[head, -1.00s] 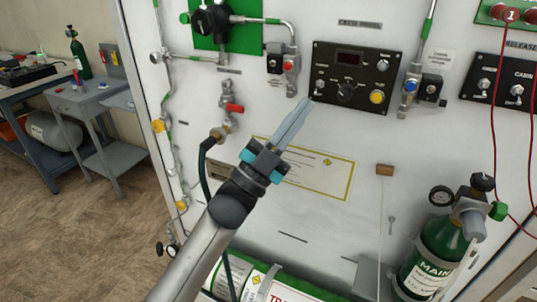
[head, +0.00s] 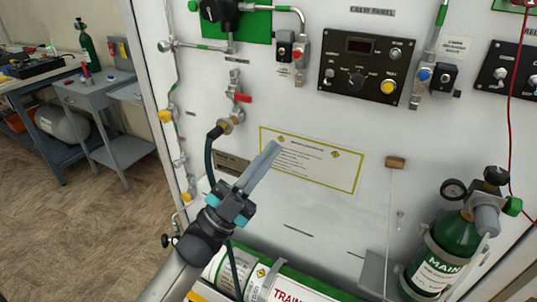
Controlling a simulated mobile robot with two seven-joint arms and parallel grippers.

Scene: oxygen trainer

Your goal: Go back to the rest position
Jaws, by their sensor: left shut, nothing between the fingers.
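My left gripper (head: 272,151) shows in the head view, its arm coming in from the bottom left. Its grey fingers are together with nothing between them. They point up and to the right, in front of the yellow-bordered instruction placard (head: 325,172) on the white panel. The fingers cover the placard's lower left part. Whether the fingertips touch the panel I cannot tell. My right gripper is not in view.
The chamber control panel (head: 362,68) with knobs and a yellow button is above. A green MAIN cylinder (head: 445,255) stands at the lower right. A red-handled valve (head: 240,97) and dark hose (head: 208,155) are left of the placard. Grey carts (head: 88,92) stand far left; floor between is clear.

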